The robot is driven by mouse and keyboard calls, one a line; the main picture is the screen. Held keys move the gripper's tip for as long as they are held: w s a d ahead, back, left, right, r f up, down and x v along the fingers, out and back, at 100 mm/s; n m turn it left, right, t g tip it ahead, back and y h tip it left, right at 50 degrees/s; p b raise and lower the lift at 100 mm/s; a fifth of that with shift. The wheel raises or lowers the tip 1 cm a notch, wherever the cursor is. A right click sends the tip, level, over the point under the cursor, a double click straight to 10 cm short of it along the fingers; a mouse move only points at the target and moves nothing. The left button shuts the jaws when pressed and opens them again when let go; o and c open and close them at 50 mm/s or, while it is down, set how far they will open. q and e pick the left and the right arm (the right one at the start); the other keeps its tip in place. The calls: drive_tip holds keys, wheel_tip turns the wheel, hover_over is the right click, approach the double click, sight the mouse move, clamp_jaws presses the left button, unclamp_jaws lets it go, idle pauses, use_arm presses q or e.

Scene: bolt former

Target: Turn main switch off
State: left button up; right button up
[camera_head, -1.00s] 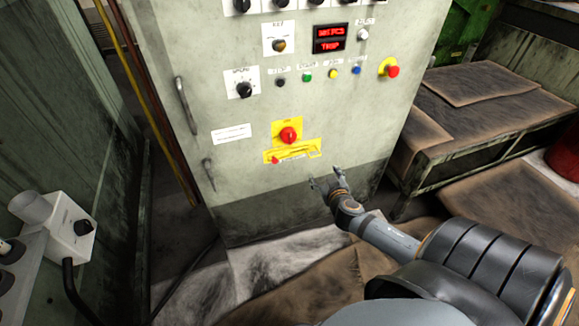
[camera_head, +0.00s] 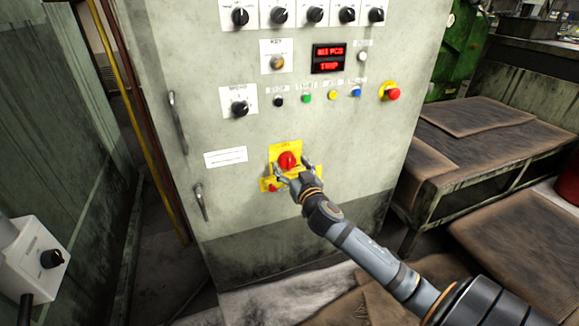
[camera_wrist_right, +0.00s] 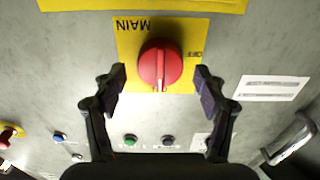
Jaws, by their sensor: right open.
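The main switch is a red rotary knob (camera_head: 287,160) on a yellow plate on the front of the grey cabinet. In the right wrist view the red knob (camera_wrist_right: 160,66) sits on its yellow plate (camera_wrist_right: 128,38), marked MAIN and OFF, with its raised grip bar pointing along the picture's vertical. My right gripper (camera_head: 293,171) is open in front of the knob. In the wrist view its two fingers (camera_wrist_right: 160,88) stand on either side of the knob, apart from it. My left gripper is not in view.
The cabinet panel (camera_head: 225,130) also carries several selector knobs, coloured buttons, a red display (camera_head: 329,58) and a red emergency button (camera_head: 393,94) on yellow at the right. Door handles (camera_head: 178,122) stick out at the left. A low table (camera_head: 470,150) stands at the right.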

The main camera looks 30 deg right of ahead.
drive_tip(key=shift+x, duration=0.75)
drive_tip(key=c, duration=1.1)
drive_tip(key=shift+c, duration=0.2)
